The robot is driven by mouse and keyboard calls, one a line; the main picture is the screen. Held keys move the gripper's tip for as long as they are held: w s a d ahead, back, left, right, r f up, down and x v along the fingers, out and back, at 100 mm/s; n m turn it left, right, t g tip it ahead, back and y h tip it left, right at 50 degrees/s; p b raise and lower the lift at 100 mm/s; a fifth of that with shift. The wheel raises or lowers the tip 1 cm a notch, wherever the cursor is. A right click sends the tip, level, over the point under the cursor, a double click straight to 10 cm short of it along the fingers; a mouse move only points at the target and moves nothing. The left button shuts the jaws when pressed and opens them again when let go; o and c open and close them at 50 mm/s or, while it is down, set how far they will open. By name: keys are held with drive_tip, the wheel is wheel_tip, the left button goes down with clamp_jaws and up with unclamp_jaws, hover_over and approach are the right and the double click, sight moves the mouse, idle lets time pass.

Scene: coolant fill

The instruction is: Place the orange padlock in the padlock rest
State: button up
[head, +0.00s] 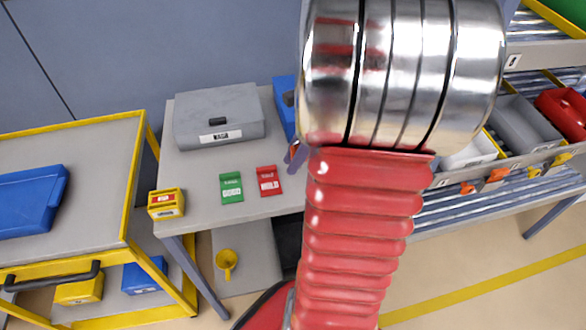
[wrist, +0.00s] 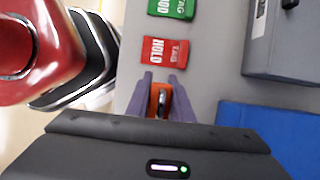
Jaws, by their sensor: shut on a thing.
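The orange padlock (wrist: 155,97) is between the two purple-grey fingers of my gripper (wrist: 162,88) in the wrist view, with its metal shackle showing. My gripper is shut on it, over the grey table just beside the red HOLD tag. In the head view only a small part of my gripper (head: 293,155) shows at the left of my arm, and the arm covers the rest. I cannot make out the padlock rest in either view.
On the grey table (head: 198,174) are a green tag (head: 231,187), a red HOLD tag (head: 268,180), a grey case (head: 218,122) and a yellow box (head: 166,204). A blue bin (head: 284,98) stands behind my gripper. A yellow-edged cart (head: 100,150) is at left, a bin rack at right.

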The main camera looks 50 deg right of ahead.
drive_tip(key=shift+f, duration=0.1)
drive_tip(key=shift+f, duration=1.8)
drive_tip(key=o, duration=0.8)
drive_tip(key=shift+o, duration=0.2)
drive_tip(key=v, duration=1.2)
drive_tip(key=shift+w+a+r, duration=0.1)
drive_tip(key=shift+a, duration=0.05)
